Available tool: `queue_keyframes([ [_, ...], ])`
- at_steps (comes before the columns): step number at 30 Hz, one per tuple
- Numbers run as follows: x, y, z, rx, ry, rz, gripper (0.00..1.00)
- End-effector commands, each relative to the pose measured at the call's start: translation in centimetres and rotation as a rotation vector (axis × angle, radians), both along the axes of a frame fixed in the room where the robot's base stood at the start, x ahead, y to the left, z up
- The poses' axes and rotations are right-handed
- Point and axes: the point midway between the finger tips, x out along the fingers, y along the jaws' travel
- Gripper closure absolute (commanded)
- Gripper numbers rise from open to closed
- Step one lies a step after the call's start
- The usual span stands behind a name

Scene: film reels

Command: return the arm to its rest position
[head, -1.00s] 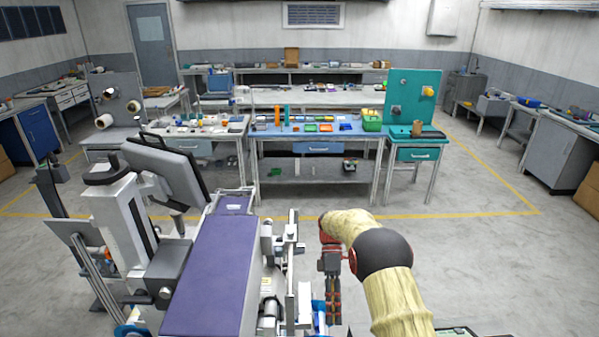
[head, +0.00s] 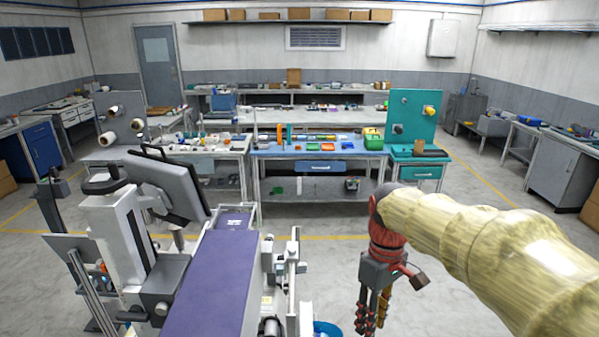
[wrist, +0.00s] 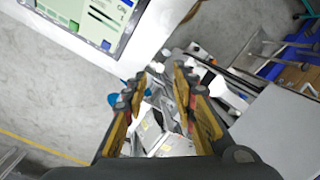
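My arm, cream with red and black joints, comes in from the right of the head view. My gripper (head: 374,325) hangs from it with the fingers pointing down, to the right of the purple-topped machine. In the wrist view my gripper (wrist: 160,72) shows two dark fingers with yellow-brown inner faces standing apart. Nothing is held between them. Machine parts and floor show beyond the gap.
A purple-topped machine (head: 212,283) with a grey screen (head: 168,186) fills the lower left. A blue bin (head: 327,329) stands low beside it. Workbenches, including one with a blue top (head: 318,150), stand across the open floor. A display panel (wrist: 92,22) shows in the wrist view.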

Motion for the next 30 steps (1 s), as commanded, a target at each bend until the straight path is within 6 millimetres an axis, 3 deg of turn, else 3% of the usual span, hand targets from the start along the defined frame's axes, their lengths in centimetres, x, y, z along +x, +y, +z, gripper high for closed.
queue_keyframes([
  [9,-6.2,-1.6,2.2,-0.015,-0.235,-0.245,0.73],
  [18,-11.7,-2.7,2.0,0.018,-0.449,-0.478,0.73],
  [24,-14.2,-3.2,1.2,0.054,-0.56,-0.6,0.73],
  [30,-15.2,-3.4,0.8,0.073,-0.605,-0.652,0.73],
])
